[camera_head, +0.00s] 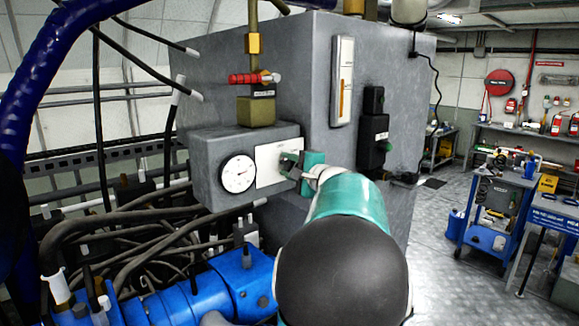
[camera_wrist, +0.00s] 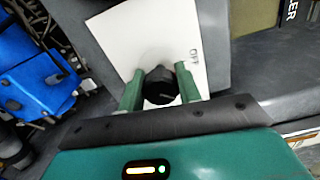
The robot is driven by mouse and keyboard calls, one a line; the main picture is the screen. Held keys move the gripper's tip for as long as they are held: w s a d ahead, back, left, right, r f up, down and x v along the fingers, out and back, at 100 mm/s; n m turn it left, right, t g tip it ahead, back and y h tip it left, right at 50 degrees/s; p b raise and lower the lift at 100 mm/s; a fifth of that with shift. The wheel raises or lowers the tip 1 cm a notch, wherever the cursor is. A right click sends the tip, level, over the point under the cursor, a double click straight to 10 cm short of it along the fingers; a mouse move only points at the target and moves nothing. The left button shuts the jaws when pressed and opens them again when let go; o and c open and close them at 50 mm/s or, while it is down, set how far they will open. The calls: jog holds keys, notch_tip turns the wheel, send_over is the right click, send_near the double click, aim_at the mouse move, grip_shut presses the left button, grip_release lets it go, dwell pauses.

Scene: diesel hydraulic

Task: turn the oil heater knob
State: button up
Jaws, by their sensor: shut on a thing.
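The oil heater knob (camera_wrist: 160,86) is a black round knob on a white plate (camera_wrist: 160,40) that carries the word OFF. In the wrist view my gripper (camera_wrist: 158,85) has its two green fingers on either side of the knob, shut on it. In the head view my gripper (camera_head: 290,163) is at the right part of the white plate (camera_head: 268,165) on the grey box, and the knob is hidden behind the fingers. My teal arm reaches in from the lower right.
A round dial gauge (camera_head: 238,174) is left of the plate. A brass valve with a red handle (camera_head: 250,79) stands above. A black box (camera_head: 373,140) is on the cabinet's right face. Hoses and a blue machine part (camera_head: 195,295) lie below left. Open floor is at right.

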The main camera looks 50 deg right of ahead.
jog(key=n, duration=0.3)
jog(key=shift+n, duration=0.4)
jog(key=n, duration=0.4)
jog(key=shift+f, duration=0.1)
jog(key=shift+n, duration=0.3)
jog(key=o, duration=1)
jog(key=shift+s, duration=0.1)
jog(key=v, duration=1.3)
jog(key=shift+s, duration=0.3)
